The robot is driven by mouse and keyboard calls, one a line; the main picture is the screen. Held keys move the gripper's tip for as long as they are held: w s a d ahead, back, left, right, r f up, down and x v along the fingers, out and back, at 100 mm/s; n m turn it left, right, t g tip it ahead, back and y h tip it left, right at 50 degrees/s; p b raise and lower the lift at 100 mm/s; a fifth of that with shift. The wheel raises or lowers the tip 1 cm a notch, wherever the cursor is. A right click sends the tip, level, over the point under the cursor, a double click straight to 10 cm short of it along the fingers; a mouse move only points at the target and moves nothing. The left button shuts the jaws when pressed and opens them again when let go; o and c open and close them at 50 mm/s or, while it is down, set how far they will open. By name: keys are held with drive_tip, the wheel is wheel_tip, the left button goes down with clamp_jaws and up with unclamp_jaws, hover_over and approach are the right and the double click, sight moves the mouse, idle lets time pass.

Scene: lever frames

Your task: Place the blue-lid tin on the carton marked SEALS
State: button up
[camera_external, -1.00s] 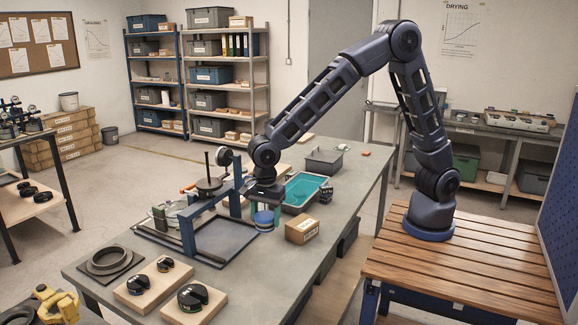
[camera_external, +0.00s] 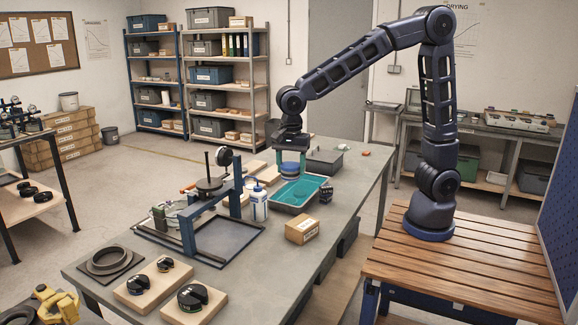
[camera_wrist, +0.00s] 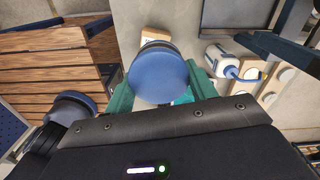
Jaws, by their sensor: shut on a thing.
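My gripper (camera_external: 290,158) is shut on the blue-lid tin (camera_external: 290,171), its teal fingers on either side. It holds the tin in the air over the back end of the teal tray. In the wrist view the round blue lid (camera_wrist: 158,75) fills the space between the fingers. A brown carton (camera_external: 302,228) with a white label sits on the bench, nearer the camera than the tin; its lettering is too small to read. The carton also shows in the wrist view (camera_wrist: 154,35), partly hidden behind the tin. Its visible top is bare.
A teal-lined tray (camera_external: 283,197) lies behind the carton, with a dark container (camera_external: 326,193) at its right. A white bottle with a blue top (camera_external: 259,205) stands left of the carton, beside a blue metal frame (camera_external: 191,228). A grey bin (camera_external: 325,161) stands farther back.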

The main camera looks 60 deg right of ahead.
drive_tip(key=r, duration=0.1)
hover_over(302, 221)
drive_tip(key=shift+n, duration=0.3)
wheel_tip(302, 221, down, 20)
drive_tip(key=shift+s+r, duration=0.15)
drive_tip(key=shift+r, duration=0.05)
drive_tip(key=shift+f, duration=0.15)
drive_tip(key=o, duration=1)
drive_tip(key=shift+o, duration=0.2)
